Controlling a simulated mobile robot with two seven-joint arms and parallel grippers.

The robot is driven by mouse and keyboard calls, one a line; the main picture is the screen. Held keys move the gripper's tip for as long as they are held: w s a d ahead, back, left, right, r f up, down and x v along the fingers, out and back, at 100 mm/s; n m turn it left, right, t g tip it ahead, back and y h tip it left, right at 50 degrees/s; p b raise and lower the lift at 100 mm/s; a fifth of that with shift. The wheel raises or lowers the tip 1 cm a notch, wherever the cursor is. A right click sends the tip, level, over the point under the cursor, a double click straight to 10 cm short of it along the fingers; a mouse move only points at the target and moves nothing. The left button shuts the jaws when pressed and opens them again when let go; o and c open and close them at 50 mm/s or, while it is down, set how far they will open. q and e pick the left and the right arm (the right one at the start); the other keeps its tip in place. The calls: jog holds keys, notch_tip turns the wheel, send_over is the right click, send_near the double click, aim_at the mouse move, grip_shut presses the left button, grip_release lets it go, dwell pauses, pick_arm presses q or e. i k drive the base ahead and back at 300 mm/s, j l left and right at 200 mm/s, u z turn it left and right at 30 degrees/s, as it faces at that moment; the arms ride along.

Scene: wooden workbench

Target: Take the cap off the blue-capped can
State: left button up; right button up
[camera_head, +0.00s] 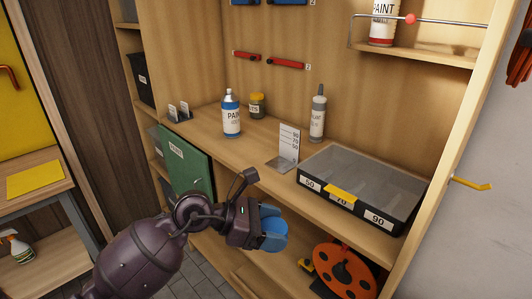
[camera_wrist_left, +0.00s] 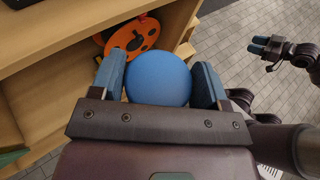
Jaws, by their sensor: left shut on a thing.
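The spray can (camera_head: 231,116) stands upright on the workbench shelf, with a white label, a blue band and a small pale nozzle showing at its top. My left gripper (camera_head: 272,232) is in front of the shelf edge, below and to the right of the can and well apart from it. It is shut on a rounded blue cap (camera_wrist_left: 159,78), which sits between its two blue-grey fingers in the left wrist view. My right gripper (camera_wrist_left: 260,46) shows small at the right of the left wrist view, over the floor; its opening is unclear.
A yellow-lidded jar (camera_head: 257,106), a sealant bottle (camera_head: 318,115) and a numbered sign (camera_head: 288,147) stand on the shelf. A divided black tray (camera_head: 408,212) fills its right end. An orange reel (camera_head: 345,270) is below. Bare wood lies between can and sign.

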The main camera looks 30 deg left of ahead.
aim_at(231, 102)
jog(key=i+j+z, duration=0.2)
jog(key=j, duration=0.85)
jog(key=j+z, duration=0.2)
jog(key=j, duration=0.8)
